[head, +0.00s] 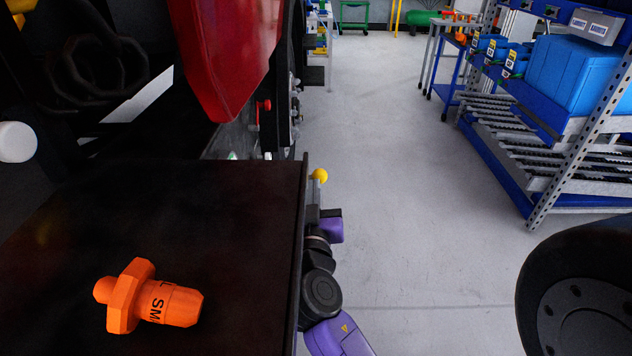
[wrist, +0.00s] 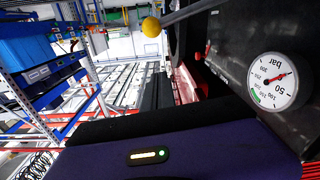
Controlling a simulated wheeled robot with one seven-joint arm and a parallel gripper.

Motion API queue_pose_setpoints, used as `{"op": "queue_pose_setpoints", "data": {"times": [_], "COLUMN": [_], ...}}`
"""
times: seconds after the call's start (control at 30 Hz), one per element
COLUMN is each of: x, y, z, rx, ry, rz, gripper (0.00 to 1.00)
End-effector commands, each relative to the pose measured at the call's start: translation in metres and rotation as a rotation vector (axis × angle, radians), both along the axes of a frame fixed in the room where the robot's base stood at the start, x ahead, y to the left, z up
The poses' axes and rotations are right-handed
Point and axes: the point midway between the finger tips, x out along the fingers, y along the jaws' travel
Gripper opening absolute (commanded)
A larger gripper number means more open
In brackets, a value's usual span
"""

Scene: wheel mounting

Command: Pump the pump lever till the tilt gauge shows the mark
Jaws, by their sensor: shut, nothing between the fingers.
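The pump lever shows its yellow ball end (head: 319,175) just past the right edge of the dark panel in the head view. In the wrist view the yellow ball (wrist: 151,27) sits at the top, with its grey shaft (wrist: 195,11) running up to the right. My gripper (head: 328,213) is just below the ball in the head view, shut and empty; contact with the lever cannot be told. A round white gauge (wrist: 277,80) marked "bar" is at the right of the wrist view. Its red needle points to the upper right, away from the green band at the lower left.
An orange stepped fitting (head: 150,299) lies on the dark panel (head: 225,215). A red body part (head: 225,50) hangs above. A blue rack (head: 540,135) stands at the right, with clear grey floor (head: 410,180) between. A black wheel (head: 580,290) is at the lower right.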

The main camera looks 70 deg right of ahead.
Motion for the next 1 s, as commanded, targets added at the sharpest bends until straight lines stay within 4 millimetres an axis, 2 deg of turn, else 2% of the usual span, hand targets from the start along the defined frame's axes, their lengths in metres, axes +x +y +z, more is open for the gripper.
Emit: {"op": "queue_pose_setpoints", "data": {"times": [0.5,0.57,0.7,1.0], "x": [0.035,0.035,0.034,0.035], "y": [-0.089,-0.090,-0.095,-0.097], "z": [0.006,-0.010,-0.026,-0.035], "rx": [-0.004,0.000,0.000,-0.001], "ry": [0.000,0.004,0.001,0.000], "rz": [-0.003,-0.002,-0.001,0.002], "gripper": [0.00,0.00,0.00,0.00]}}
